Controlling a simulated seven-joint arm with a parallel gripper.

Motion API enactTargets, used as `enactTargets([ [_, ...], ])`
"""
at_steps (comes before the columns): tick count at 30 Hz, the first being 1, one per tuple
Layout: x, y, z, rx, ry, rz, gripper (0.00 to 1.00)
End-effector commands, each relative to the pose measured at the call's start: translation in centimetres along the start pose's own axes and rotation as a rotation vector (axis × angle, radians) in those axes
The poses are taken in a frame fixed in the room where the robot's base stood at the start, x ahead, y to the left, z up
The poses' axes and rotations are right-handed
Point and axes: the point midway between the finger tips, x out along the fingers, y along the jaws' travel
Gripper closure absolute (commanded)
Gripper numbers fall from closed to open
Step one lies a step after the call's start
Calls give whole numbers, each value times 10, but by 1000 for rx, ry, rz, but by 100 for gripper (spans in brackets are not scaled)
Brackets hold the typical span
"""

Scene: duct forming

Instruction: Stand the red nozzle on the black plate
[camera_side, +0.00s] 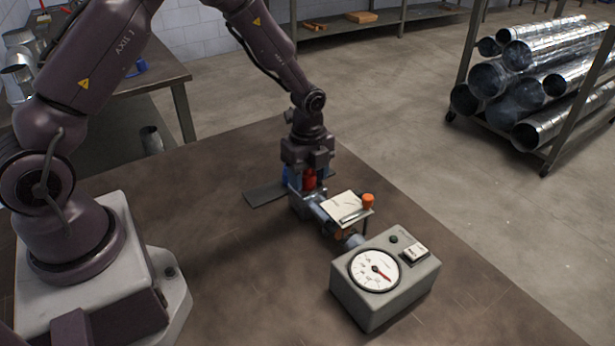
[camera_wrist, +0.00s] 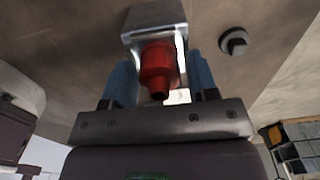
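The red nozzle (camera_side: 309,180) is between the two blue fingers of my gripper (camera_side: 307,181), low over the table. In the wrist view the nozzle (camera_wrist: 158,68) sits between the fingers, its wide end toward a metal bracket (camera_wrist: 135,36). Thin gaps may show beside it, so I cannot tell whether the fingers press on it. Whether the nozzle rests in the bracket is also unclear. The black plate (camera_side: 262,194) lies flat on the table, left of and behind the gripper.
A white card (camera_side: 346,206) and an orange knob (camera_side: 368,201) sit just right of the gripper. The table left of the plate is clear.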

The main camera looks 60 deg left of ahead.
Motion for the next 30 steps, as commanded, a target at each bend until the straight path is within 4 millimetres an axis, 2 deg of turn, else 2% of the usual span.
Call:
enactTargets([
  [1,0,0,0,0,0,0,58],
  [3,0,0,0,0,0,0,74],
  [5,0,0,0,0,0,0,86],
  [7,0,0,0,0,0,0,86],
  [8,0,0,0,0,0,0,89],
  [14,-2,0,0,0,0,0,90],
  [20,-16,-1,0,-1,0,-3,90],
  [23,-34,-1,0,0,-1,-5,90],
  [30,-86,44,-4,-2,-2,-5,90],
])
